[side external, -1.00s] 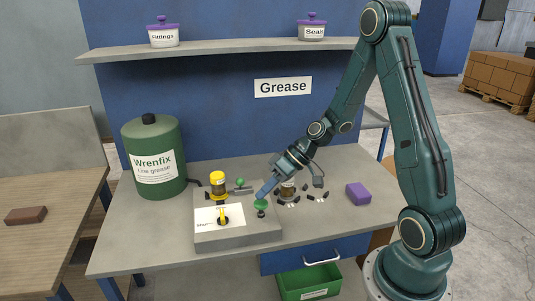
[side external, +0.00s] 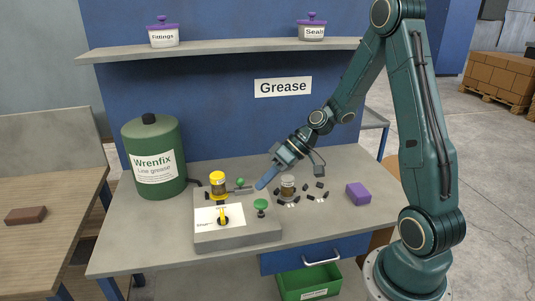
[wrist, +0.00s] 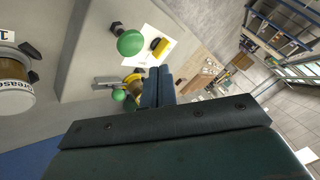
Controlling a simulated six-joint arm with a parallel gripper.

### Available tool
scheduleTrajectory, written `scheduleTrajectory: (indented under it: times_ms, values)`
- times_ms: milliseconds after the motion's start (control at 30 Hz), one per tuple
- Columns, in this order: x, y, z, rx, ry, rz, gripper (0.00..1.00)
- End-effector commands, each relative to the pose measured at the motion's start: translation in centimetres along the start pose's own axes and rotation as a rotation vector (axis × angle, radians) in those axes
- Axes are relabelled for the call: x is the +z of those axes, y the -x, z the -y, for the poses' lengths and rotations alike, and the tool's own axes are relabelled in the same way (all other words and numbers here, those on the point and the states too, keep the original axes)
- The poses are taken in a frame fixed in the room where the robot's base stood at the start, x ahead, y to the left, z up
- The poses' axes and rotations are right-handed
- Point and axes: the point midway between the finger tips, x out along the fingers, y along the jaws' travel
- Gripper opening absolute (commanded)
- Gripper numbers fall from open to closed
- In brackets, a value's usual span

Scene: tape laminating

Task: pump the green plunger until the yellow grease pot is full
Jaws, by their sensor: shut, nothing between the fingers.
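The green plunger (side external: 261,204) stands upright on the right part of the grey pump block (side external: 237,236). It also shows in the wrist view (wrist: 130,43). The yellow grease pot (side external: 218,184), with yellow top and base and brown contents, stands at the block's back left; I cannot read its fill level exactly. In the wrist view the pot (wrist: 133,84) is partly hidden by my fingers. My gripper (side external: 262,185) is shut and empty, its blue fingertips above and slightly behind the plunger, not touching it. My fingers fill the middle of the wrist view (wrist: 158,84).
A yellow selector knob (side external: 223,216) sits on the block's white label. A second green knob (side external: 240,182) is behind it. A clear pot (side external: 288,188) and small dark clamps stand to the right.

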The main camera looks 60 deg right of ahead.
Motion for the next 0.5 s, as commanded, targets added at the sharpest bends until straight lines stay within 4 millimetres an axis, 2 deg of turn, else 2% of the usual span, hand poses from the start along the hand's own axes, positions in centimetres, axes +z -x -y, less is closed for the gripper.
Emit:
scheduleTrajectory:
  times_ms: [300, 500]
  values:
    - [-1.1, 1.5, 1.0, 0.001, 0.001, 0.0, 0.0]
    - [-1.2, 1.7, 1.2, 0.0, -0.001, 0.0, 0.0]
